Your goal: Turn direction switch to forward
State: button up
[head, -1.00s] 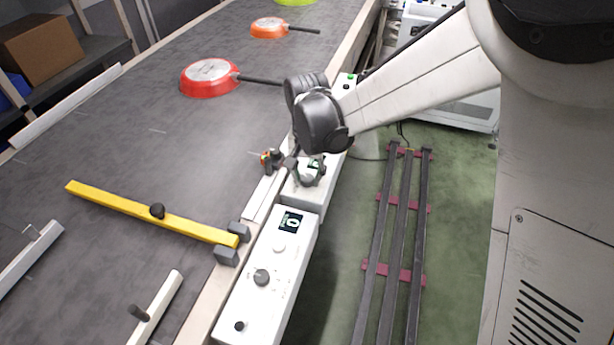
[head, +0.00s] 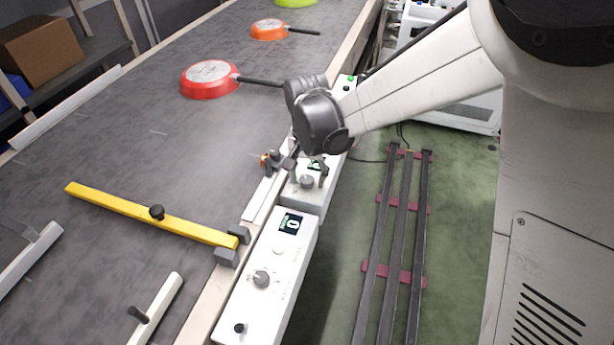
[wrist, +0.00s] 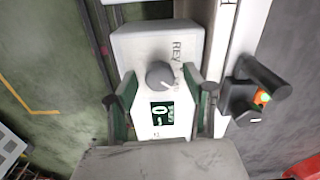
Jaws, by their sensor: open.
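The direction switch is a grey round knob (wrist: 160,74) on a white control box (wrist: 135,45), with partly readable "REV" lettering beside it and a small lit display (wrist: 162,113). The same knob shows in the head view (head: 307,182), low on the farther control box. My gripper (wrist: 164,100) is open, with one finger on each side of the display and knob. The fingers look apart from the knob, and nothing is between them but the box face. In the head view my gripper (head: 308,168) hangs over this box. The knob's exact setting is hard to read.
A second control box (head: 265,275) with a display and knobs stands nearer. The conveyor belt (head: 140,150) carries a red pan (head: 208,80) and an orange pan (head: 268,30). A yellow bar (head: 120,205) crosses it. A sensor with a lit orange-green end (wrist: 262,97) sits beside my gripper.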

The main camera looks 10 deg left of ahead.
aim_at(308, 179)
notch_tip(308, 179, up, 12)
dwell(0.5)
jog(key=s+d+r+t+y, duration=0.1)
jog(key=s+d+r+t, duration=0.15)
jog(key=d, duration=0.65)
jog(key=s+d+r+t, duration=0.15)
jog(key=d+r, duration=0.25)
jog(key=d, duration=0.5)
jog(key=s+d+f+t+h, duration=0.1)
jog(key=s+d+t, duration=0.2)
jog(key=s+d, duration=0.9)
jog(key=d, duration=0.2)
jog(key=shift+d+f, duration=0.25)
jog(key=shift+d, duration=0.1)
dwell(0.3)
